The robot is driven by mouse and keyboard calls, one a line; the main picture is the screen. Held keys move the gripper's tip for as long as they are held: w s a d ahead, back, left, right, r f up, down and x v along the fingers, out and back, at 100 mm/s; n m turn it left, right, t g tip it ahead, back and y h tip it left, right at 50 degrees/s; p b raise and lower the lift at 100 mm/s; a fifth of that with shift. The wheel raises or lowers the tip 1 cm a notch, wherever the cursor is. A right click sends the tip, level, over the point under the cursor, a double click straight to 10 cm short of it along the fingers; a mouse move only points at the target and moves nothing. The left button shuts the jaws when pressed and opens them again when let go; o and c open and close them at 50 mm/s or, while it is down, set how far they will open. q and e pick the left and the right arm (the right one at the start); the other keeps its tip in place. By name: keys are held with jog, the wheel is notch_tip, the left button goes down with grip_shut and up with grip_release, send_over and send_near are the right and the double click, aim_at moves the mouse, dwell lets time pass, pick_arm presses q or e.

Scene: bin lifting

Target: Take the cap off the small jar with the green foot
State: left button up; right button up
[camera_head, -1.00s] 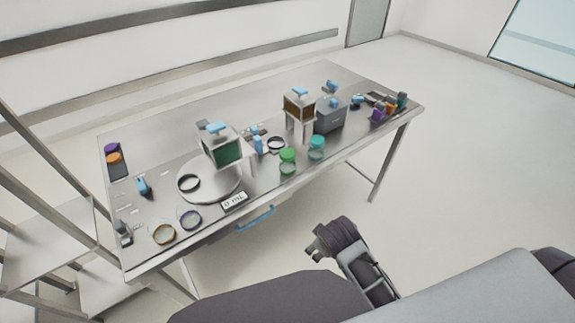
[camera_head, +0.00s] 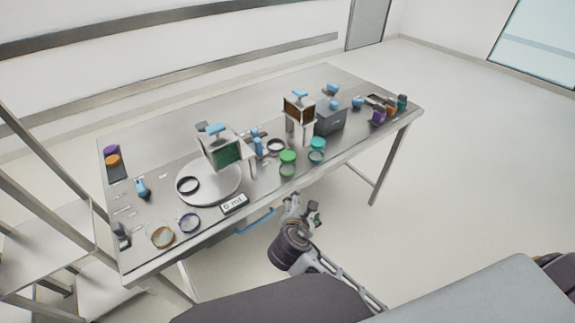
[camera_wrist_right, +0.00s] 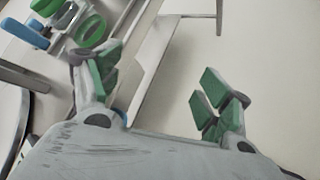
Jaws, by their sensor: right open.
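A clear jar (camera_head: 288,169) with a green cap (camera_head: 288,155) and a green ring at its foot stands near the table's front edge, right of centre. Beside it is a similar jar with a teal cap (camera_head: 317,143) and a greenish foot. I cannot tell for certain which jar the task names. My right gripper (camera_head: 303,207) is open and empty in front of the table, below and nearer than these jars. In the right wrist view its green-padded fingers (camera_wrist_right: 160,88) are spread apart. A green ring (camera_wrist_right: 90,31) shows beyond them at upper left. My left gripper is out of view.
The metal table (camera_head: 345,172) holds a round plate (camera_head: 213,190), a display reading "0 ml" (camera_head: 234,204), box-shaped devices on stands, and a grey box (camera_head: 330,119). Small purple, orange and green items stand at the far right corner. A blue handle (camera_head: 255,222) hangs below the front edge.

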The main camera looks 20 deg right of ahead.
aim_at(286, 170)
jog(key=w+a+r+n+t, duration=0.1)
jog(key=n, duration=0.2)
jog(key=w+a+r+n+t, duration=0.1)
jog(key=a+r+n+t, duration=0.1)
jog(key=n, duration=0.1)
jog(key=w+a+r+n+t, duration=0.1)
jog(key=a+r+n, duration=0.1)
jog(key=n, duration=0.1)
jog(key=shift+w+a+r+n+t+h, duration=0.2)
jog(key=shift+w+a+n+t+h, duration=0.1)
jog(key=shift+w+n+h, duration=0.1)
jog(key=shift+d, duration=0.1)
jog(key=shift+x, duration=4.3)
jog(key=shift+a+x, duration=0.2)
jog(key=shift+x, duration=0.7)
jog(key=shift+a+x, duration=0.2)
jog(key=shift+x, duration=1.6)
